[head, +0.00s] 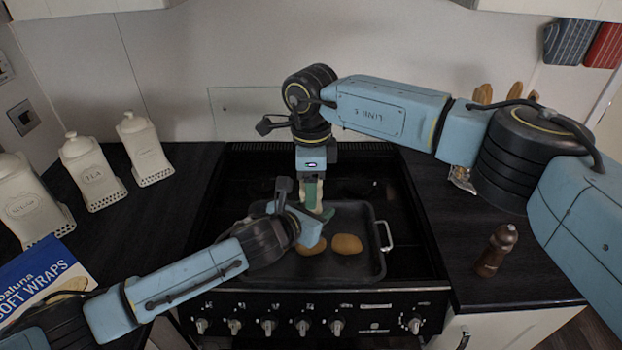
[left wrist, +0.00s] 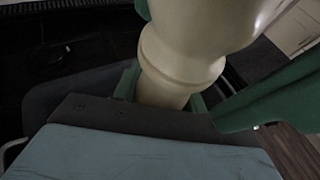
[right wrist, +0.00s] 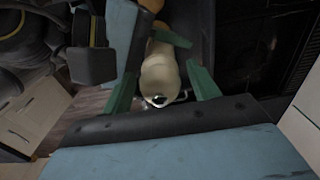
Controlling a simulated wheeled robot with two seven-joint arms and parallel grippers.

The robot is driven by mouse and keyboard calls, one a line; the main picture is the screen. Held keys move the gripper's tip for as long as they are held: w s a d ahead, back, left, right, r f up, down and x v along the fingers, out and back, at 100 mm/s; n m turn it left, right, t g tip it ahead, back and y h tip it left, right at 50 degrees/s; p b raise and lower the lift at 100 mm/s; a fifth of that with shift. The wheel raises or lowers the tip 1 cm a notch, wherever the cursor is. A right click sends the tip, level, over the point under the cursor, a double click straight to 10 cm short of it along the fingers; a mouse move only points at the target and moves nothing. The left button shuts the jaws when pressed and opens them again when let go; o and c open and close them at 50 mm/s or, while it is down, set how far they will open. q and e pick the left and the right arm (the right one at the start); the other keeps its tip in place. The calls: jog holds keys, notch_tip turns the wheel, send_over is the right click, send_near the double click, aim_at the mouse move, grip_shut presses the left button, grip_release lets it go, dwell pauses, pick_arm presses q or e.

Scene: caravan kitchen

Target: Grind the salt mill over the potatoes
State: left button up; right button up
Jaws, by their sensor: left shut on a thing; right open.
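The cream salt mill shows in the left wrist view (left wrist: 180,62), where my left gripper (left wrist: 165,95) is shut on its narrower part. In the right wrist view the mill (right wrist: 160,75) stands between the green fingers of my right gripper (right wrist: 163,88), which is open, with gaps beside the mill. In the head view the right gripper (head: 312,195) points down from above, and the left gripper (head: 308,226) comes in from the lower left; they hide most of the mill. Two potatoes (head: 347,244) (head: 313,248) lie in the dark roasting tray (head: 365,268), just below the grippers.
The tray sits on the black hob, with a metal handle (head: 386,236) at its right. A brown wooden mill (head: 497,250) stands on the right counter. White canisters (head: 90,172) and a soft wraps packet (head: 40,275) are on the left counter.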

jog(key=c, duration=0.7)
jog(key=n, duration=0.6)
jog(key=shift+n, duration=0.3)
jog(key=shift+c, duration=0.2)
jog(key=n, duration=0.6)
jog(key=o, duration=0.7)
jog(key=shift+o, duration=0.2)
